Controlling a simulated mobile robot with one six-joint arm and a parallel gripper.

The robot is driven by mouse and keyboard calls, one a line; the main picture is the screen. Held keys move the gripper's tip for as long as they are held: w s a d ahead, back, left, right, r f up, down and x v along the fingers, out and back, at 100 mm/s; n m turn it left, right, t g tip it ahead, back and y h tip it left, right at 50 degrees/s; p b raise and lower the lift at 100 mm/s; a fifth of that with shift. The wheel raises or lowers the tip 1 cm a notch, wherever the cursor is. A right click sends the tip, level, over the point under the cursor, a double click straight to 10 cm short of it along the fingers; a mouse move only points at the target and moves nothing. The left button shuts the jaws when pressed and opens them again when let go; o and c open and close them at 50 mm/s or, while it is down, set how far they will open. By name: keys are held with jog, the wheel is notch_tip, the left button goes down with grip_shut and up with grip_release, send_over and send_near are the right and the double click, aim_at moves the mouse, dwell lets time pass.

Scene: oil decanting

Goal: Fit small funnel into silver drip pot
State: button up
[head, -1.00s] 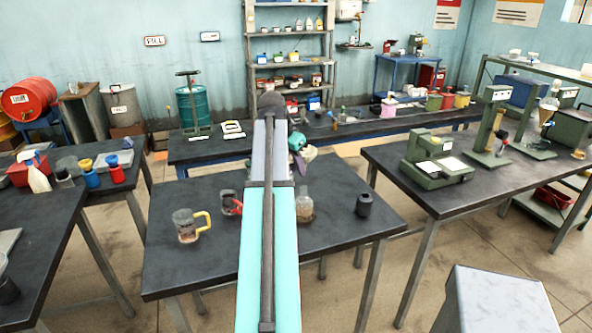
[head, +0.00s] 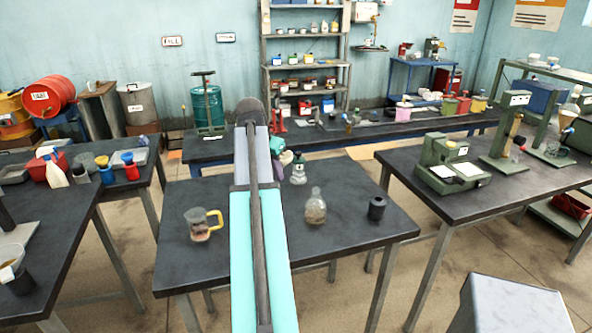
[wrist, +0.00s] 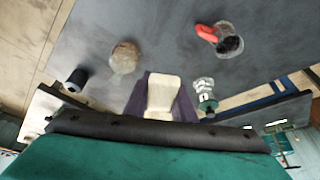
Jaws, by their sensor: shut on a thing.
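My gripper (head: 285,158) is at the far end of my teal arm, over the back of the middle table, mostly hidden by the arm. In the wrist view it is shut on a purple flared piece (wrist: 186,103), likely the small funnel, with a cream block (wrist: 163,95) in front of it. The funnel is held above the tabletop, apart from the things below. I cannot clearly pick out the silver drip pot. A grey vessel (head: 88,160) stands on the left table beside a blue pot (head: 105,170) and a red pot (head: 131,166).
The middle table (head: 190,270) bears a yellow-handled jug (head: 200,225), a glass flask (head: 315,207), a black cup (head: 377,208) and a small bottle (head: 298,172). A red-handled vessel (wrist: 228,42) shows in the wrist view. Green apparatus (head: 450,165) stands on the right table.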

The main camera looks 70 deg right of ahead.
jog(key=w+a+f+n+t+y+b, duration=0.15)
jog(key=w+a+n, duration=0.35)
jog(key=w+a, duration=0.8)
jog(key=w+a+f+n+t+p, duration=0.15)
jog(key=w+a+n, duration=0.35)
jog(key=w+a, duration=0.85)
jog(key=w+a+n+y, duration=0.1)
jog(key=w+a+n, duration=0.1)
jog(key=a, duration=1)
jog(key=w+a+f+n+t+y+b, duration=0.1)
jog(key=w+a+n, duration=0.2)
jog(key=a, duration=0.9)
jog(key=w+a+f+n+t+y+b, duration=0.1)
jog(key=w+a+n, duration=0.2)
jog(key=a, duration=1)
jog(key=shift+n, duration=1)
jog(key=shift+f, duration=0.1)
